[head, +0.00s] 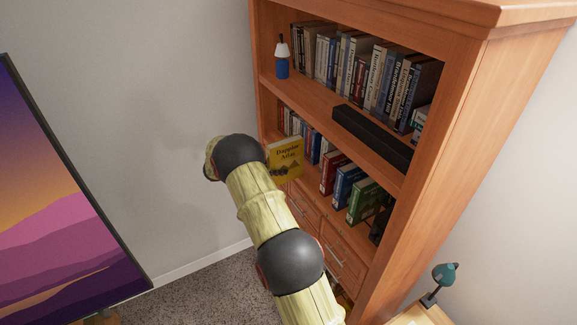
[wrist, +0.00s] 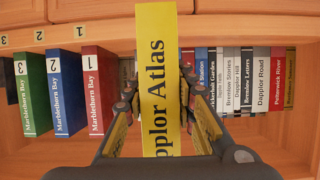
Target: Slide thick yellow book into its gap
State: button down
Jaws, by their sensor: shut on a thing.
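The thick yellow book (head: 286,158), titled Dapplor Atlas, is upright in front of the bookcase's middle shelf in the head view. In the wrist view its yellow spine (wrist: 157,50) faces me. My gripper (wrist: 158,88) is shut on it, with one finger on each side. The book overlaps the space between the red volume 1 (wrist: 99,88) and the row of thin books (wrist: 245,78) on the right. The gap itself is mostly hidden behind the book, so I cannot tell whether its far edge is inside.
Blue (wrist: 67,90) and green (wrist: 33,92) volumes stand left of the red one in the wrist view. A screen (head: 70,210) stands at left.

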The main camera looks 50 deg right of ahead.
aim_at(293, 163)
jog(key=shift+s+d+r, duration=0.1)
jog(key=shift+d, duration=0.4)
jog(key=shift+p, duration=0.35)
jog(key=shift+s+d, duration=0.3)
jog(key=shift+d, duration=0.6)
jog(key=shift+s+d, duration=0.25)
jog(key=shift+d, duration=0.6)
jog(key=shift+s+d, duration=0.3)
jog(key=shift+d, duration=0.6)
jog(key=shift+p, duration=0.95)
jog(key=shift+s+d, duration=0.4)
jog(key=shift+d, duration=0.85)
jog(key=shift+s+d, duration=0.45)
jog(key=shift+d, duration=0.8)
jog(key=shift+s+d, duration=0.4)
jog(key=shift+d, duration=0.85)
